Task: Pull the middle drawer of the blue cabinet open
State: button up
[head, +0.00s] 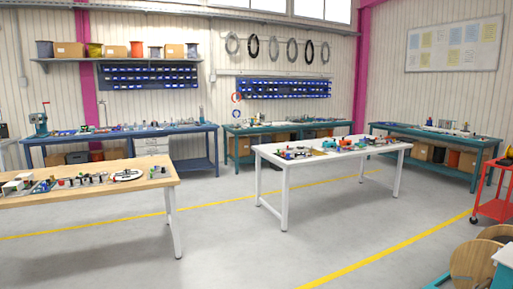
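No blue cabinet with drawers is clearly visible in the head view. A white drawer unit (152,146) stands under the blue workbench (214,154) at the back left; its drawers look shut, though they are small at this distance. My gripper is not in view.
A wooden-topped table (150,163) stands at left, and a white table (275,163) near the middle, both carrying small parts. A teal bench (478,142) is at back right. A red cart (492,208) and wooden reels (470,262) are at right. Grey floor (225,255) is clear in front.

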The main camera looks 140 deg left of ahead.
aim_at(160, 149)
jog(key=u, duration=5.2)
jog(key=i, duration=1.2)
jog(key=z, duration=0.3)
jog(key=i, duration=1.85)
jog(key=z, duration=0.25)
jog(key=i, duration=3.9)
